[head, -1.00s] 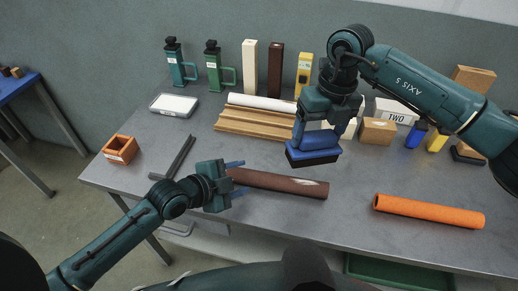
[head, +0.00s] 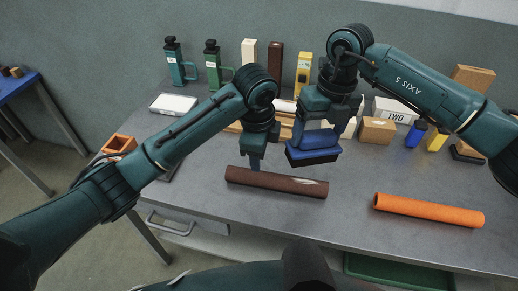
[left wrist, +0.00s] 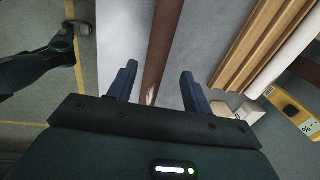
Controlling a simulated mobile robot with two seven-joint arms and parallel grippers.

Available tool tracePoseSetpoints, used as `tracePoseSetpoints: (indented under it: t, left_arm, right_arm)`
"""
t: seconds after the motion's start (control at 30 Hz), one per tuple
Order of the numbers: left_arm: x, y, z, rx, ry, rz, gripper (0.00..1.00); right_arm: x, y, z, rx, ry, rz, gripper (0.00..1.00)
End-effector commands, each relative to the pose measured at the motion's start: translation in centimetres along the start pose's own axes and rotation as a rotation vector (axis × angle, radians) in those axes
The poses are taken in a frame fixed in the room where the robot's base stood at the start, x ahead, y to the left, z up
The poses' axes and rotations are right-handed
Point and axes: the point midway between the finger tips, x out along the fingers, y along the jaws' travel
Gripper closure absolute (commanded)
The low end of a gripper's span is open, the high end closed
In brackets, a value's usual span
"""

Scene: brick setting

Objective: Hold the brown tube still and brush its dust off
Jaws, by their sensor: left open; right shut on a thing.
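The brown tube (head: 280,183) lies on the grey table in front of me, with a pale dusty patch near its right end. In the left wrist view the tube (left wrist: 160,45) runs between the two spread fingers of my left gripper (left wrist: 157,82). In the head view my left gripper (head: 255,163) is open and points down at the tube's left part; I cannot tell whether it touches. My right gripper (head: 318,122) is shut on a blue brush (head: 313,142) with dark bristles, held above and behind the tube's right part, apart from it.
An orange tube (head: 428,210) lies to the right. Wooden blocks, bottles and a white-topped pad (head: 173,104) stand toward the back. An orange open box (head: 118,144) is at the left, partly behind my left arm. The table between the brown and orange tubes is clear.

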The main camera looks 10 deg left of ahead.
Motion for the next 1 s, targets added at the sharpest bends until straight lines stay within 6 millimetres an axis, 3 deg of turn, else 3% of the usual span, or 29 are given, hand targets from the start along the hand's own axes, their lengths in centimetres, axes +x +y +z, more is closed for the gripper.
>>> tracePoseSetpoints:
  t: [0.6, 1.0]
  left_arm:
    - [10.2, 0.1, 0.0, -0.001, 0.0, 0.002, 0.5]
    - [11.6, 0.0, 0.0, 0.0, 0.001, -0.001, 0.5]
  right_arm:
    - [0.0, 0.0, 0.0, 0.0, -0.001, 0.0, 0.41]
    - [0.0, 0.0, 0.0, 0.0, -0.001, 0.0, 0.41]
